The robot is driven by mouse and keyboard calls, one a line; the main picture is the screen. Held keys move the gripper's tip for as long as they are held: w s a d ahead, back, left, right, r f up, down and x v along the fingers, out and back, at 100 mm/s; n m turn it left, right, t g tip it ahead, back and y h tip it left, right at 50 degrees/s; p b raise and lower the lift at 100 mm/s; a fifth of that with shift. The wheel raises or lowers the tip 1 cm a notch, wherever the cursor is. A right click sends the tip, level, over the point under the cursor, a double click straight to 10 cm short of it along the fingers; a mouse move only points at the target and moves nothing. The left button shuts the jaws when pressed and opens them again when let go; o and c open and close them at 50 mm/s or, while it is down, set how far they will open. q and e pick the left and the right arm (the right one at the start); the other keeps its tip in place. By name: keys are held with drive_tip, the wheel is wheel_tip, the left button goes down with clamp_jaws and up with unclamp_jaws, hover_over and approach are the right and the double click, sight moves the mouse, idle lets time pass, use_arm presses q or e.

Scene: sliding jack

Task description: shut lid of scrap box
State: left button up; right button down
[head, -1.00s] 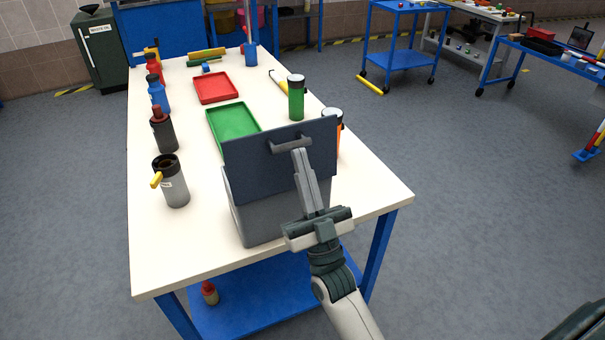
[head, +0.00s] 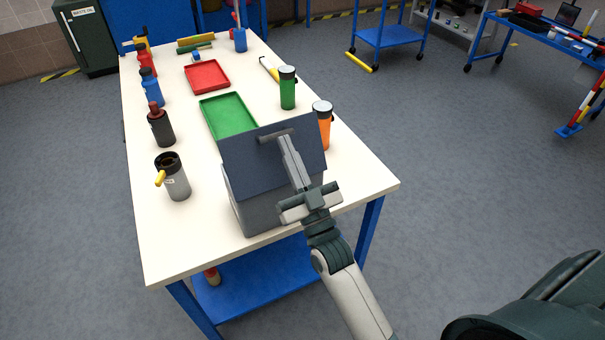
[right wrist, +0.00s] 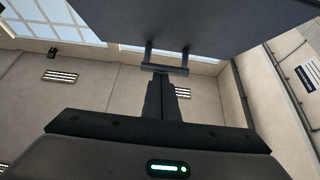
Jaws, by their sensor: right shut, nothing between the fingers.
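The scrap box (head: 265,212) is a grey box at the near end of the white table. The bar handle (head: 273,136) is near the lid's upper edge and faces me. My right gripper (head: 287,142) is shut and empty, its fingertips at the handle. In the right wrist view, the shut fingers (right wrist: 162,80) point up to the handle (right wrist: 166,69) under the lid (right wrist: 195,25). I cannot tell whether they touch it. My left gripper is not in view.
A green tray (head: 230,117) and a red tray (head: 207,77) lie behind the box. An orange container (head: 324,128) and a green one (head: 288,90) stand on the right. The near left table corner is clear.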

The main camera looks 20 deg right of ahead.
sight(276, 143)
drive_tip(key=shift+g, duration=0.3)
drive_tip(key=w, duration=0.2)
drive_tip(key=w+f, duration=0.1)
drive_tip(key=w, duration=0.2)
drive_tip(key=w+p, duration=0.1)
drive_tip(key=w, duration=0.2)
drive_tip(key=shift+w+a+f, duration=0.15)
drive_tip(key=shift+w+f, duration=0.2)
drive_tip(key=shift+w, duration=0.15)
drive_tip(key=shift+w+f+g, duration=0.5)
drive_tip(key=shift+w+g, duration=0.25)
drive_tip(key=shift+g, duration=0.05)
drive_tip(key=shift+w+f+b, duration=0.4)
drive_tip(key=shift+w+f, duration=0.75)
drive_tip(key=shift+f, duration=0.2)
drive_tip(key=shift+r, duration=0.15)
